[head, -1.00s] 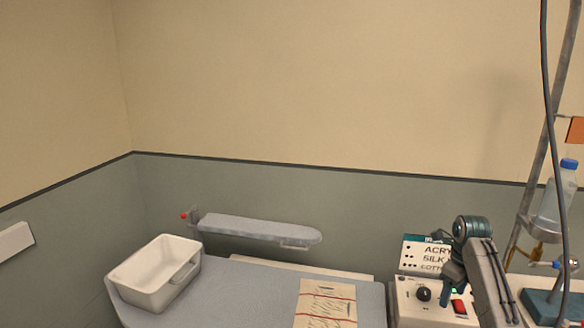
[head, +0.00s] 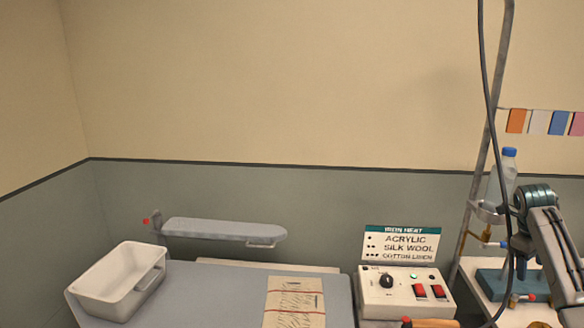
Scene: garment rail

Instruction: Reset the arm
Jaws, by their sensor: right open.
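My right arm comes in at the right edge of the head view. Its dark gripper (head: 521,252) hangs in front of the teal block on the white stand, open and with nothing seen between its fingers. The fingers are small and partly lost against the dark parts behind them. My left gripper is not in view.
A grey pressing board (head: 225,290) carries a patterned folded cloth (head: 294,305) and a white bin (head: 118,284). A pole with a bottle (head: 502,178) and hanging cable stands close by.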

